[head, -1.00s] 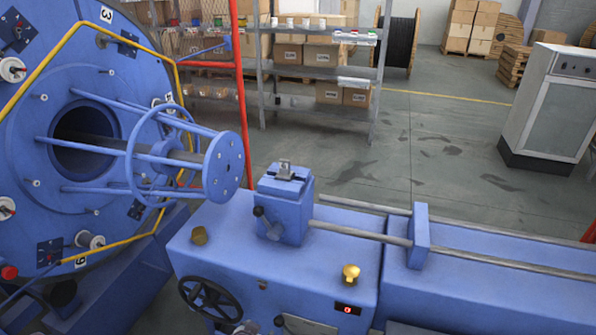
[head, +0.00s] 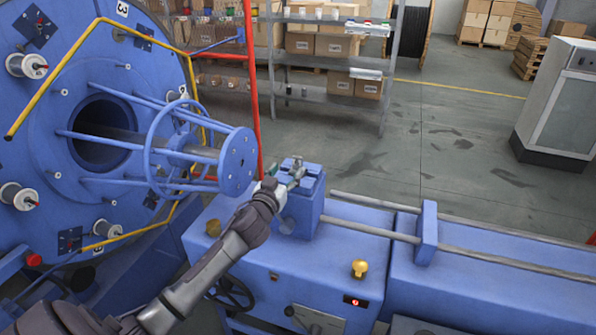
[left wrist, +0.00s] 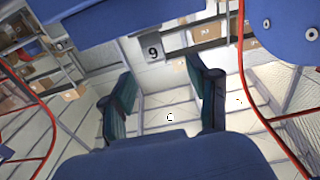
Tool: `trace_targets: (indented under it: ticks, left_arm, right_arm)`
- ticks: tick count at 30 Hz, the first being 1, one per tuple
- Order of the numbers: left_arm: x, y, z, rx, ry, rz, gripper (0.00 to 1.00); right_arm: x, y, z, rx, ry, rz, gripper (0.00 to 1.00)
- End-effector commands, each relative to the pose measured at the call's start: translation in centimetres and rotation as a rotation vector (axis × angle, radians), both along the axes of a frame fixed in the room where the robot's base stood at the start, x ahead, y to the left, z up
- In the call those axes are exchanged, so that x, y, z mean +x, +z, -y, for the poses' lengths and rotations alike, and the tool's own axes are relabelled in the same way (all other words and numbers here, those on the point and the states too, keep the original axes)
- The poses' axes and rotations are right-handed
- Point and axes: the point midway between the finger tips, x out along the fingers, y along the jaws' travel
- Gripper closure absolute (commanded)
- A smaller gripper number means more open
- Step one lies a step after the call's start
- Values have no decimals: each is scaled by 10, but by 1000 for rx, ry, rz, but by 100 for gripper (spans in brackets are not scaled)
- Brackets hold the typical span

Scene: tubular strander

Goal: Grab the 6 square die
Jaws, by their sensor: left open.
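The small grey square die (head: 298,167) sits on top of the blue block (head: 299,215) on the machine bed in the head view. My left gripper (head: 284,180) is beside it, at the block's near left edge, with its fingers open. In the left wrist view, my two dark fingers (left wrist: 158,72) stand apart with nothing between them. A small grey square face marked with a digit that reads as 9 (left wrist: 153,47) shows just beyond the fingertips; it may be a 6 seen upside down. I cannot tell whether the fingers touch anything. My right gripper is not in view.
A blue disc (head: 237,161) with rods and a ring stands close left of my gripper. A brass knob (head: 360,268) stands on the bed. Rods (head: 372,229) run right from the block. A red post (head: 250,80) and shelves (head: 325,70) stand behind.

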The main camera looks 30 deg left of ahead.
Motion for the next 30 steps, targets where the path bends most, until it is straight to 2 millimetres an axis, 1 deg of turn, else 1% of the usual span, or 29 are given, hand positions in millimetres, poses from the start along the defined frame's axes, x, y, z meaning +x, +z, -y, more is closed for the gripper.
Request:
trace_targets:
  ticks: [1, 3, 8, 10, 15, 18, 22, 28, 30]
  left_arm:
    - [9, 2, -2, -1, 2, 0, 40]
    - [17, 1, -4, -2, 1, -1, 40]
    - [26, 0, -6, 0, 1, -1, 40]
    - [33, 0, -6, -2, 1, -1, 40]
    - [58, -1, -6, -2, 1, -1, 40]
    - [70, -3, -10, 0, 2, -1, 40]
    - [76, -4, -11, -1, 0, -2, 40]
    - [76, -4, -11, -1, 0, -2, 40]
    - [76, -4, -11, 0, 0, -2, 51]
  right_arm:
    - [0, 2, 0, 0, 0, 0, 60]
    - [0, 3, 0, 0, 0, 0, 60]
    - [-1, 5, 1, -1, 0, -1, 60]
    - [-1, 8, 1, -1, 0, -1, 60]
    - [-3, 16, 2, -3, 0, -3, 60]
    - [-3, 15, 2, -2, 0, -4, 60]
    - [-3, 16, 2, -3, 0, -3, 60]
    - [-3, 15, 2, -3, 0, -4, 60]
    - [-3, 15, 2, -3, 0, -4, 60]
